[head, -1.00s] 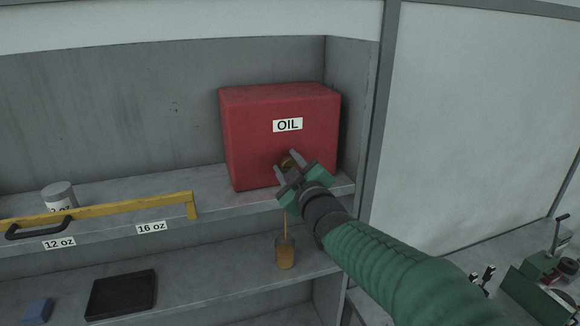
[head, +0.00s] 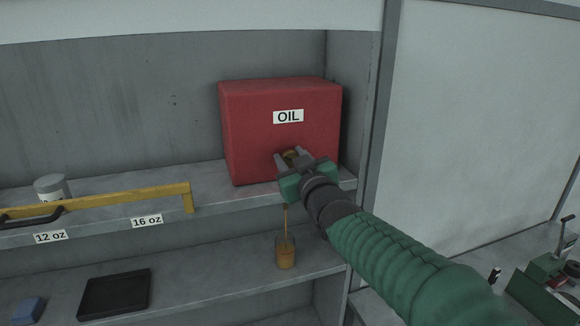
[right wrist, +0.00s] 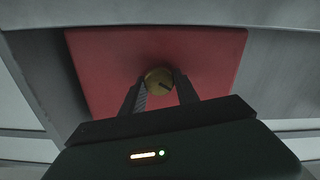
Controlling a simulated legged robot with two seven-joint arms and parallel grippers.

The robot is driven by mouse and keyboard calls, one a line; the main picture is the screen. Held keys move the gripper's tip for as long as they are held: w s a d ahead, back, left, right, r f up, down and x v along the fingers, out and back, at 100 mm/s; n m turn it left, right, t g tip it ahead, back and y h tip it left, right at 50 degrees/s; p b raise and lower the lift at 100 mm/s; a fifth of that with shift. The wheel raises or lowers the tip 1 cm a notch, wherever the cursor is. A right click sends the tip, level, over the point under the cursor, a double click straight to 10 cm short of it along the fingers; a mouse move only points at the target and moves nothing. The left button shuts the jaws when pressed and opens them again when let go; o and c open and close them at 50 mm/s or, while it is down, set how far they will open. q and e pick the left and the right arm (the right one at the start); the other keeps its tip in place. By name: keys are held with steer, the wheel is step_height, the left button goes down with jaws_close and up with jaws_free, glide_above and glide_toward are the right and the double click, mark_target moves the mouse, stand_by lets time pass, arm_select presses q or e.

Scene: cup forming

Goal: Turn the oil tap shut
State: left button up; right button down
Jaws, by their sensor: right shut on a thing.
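The red oil box (head: 262,125) with its OIL label stands on the upper shelf, and its red front also fills much of the right wrist view (right wrist: 105,70). The brass oil tap (head: 290,155) is on its lower front; it shows as a round knob with a dark slot in the right wrist view (right wrist: 158,80). My right gripper (head: 293,160) is shut on the tap, one finger on each side. A thin stream of oil (head: 286,220) runs down into a clear cup (head: 285,252) on the lower shelf. My left gripper is not in view.
A yellow bar (head: 125,199) with a black handle runs along the upper shelf's front edge. A grey can (head: 50,187) stands behind it. A black tray (head: 114,295) and a blue block (head: 27,310) lie on the lower shelf. A green machine (head: 545,285) stands at the right.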

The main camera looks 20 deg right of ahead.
steer(key=m, duration=0.1)
steer(key=f+m, duration=0.1)
steer(key=shift+d+m+b, duration=0.1)
steer(key=shift+m+b, duration=0.2)
steer(key=shift+m, duration=0.1)
steer(key=m, duration=0.2)
steer(key=shift+m, duration=0.4)
steer(key=m, duration=0.5)
steer(key=shift+m, duration=0.4)
steer(key=c, duration=1.2)
jaws_free()
steer(key=shift+o, duration=1.4)
steer(key=shift+w, duration=0.1)
steer(key=shift+w+r, duration=0.1)
steer(key=shift+w, duration=0.1)
steer(key=shift+s+r, duration=0.15)
steer(key=shift+r, duration=0.05)
